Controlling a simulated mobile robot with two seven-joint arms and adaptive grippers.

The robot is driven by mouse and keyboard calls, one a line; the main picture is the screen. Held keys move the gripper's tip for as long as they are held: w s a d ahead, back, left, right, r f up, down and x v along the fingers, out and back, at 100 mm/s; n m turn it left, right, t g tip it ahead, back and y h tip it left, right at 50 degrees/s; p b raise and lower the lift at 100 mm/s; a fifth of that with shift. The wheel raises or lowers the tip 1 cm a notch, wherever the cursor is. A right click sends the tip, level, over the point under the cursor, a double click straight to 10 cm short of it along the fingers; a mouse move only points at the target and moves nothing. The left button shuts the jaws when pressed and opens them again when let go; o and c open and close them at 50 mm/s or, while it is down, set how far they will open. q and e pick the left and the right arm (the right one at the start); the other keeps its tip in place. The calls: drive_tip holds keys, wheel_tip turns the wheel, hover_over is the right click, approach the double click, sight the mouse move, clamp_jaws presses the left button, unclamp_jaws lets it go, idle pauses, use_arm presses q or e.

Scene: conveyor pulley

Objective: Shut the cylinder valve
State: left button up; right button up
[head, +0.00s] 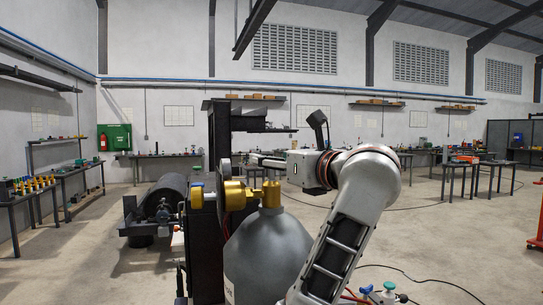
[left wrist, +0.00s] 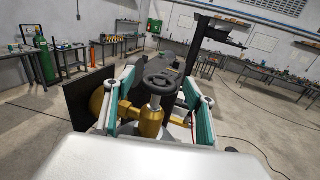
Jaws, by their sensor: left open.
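The grey gas cylinder (head: 268,255) stands upright in the head view, with a brass valve (head: 271,195) on top. A brass regulator (head: 236,194) with a blue knob sits on its left. In the left wrist view the brass valve (left wrist: 151,122) lies between the green-padded fingers. A dark round handwheel (left wrist: 163,82) shows beyond it, near the fingertips; I cannot tell whether the fingers touch it. My left gripper (head: 258,159) is open and points left above the cylinder; it also shows in the left wrist view (left wrist: 160,84). My right gripper is out of view.
A black upright frame (head: 206,250) stands close on the left of the cylinder, with a dark roller (head: 166,192) behind it. Workbenches (head: 478,167) line the walls. A cable runs over the floor at the right, where the floor is mostly clear.

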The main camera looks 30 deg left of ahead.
use_arm(q)
drive_tip(key=shift+w+a, duration=0.25)
drive_tip(key=shift+a, duration=0.4)
drive_tip(key=c, duration=1.1)
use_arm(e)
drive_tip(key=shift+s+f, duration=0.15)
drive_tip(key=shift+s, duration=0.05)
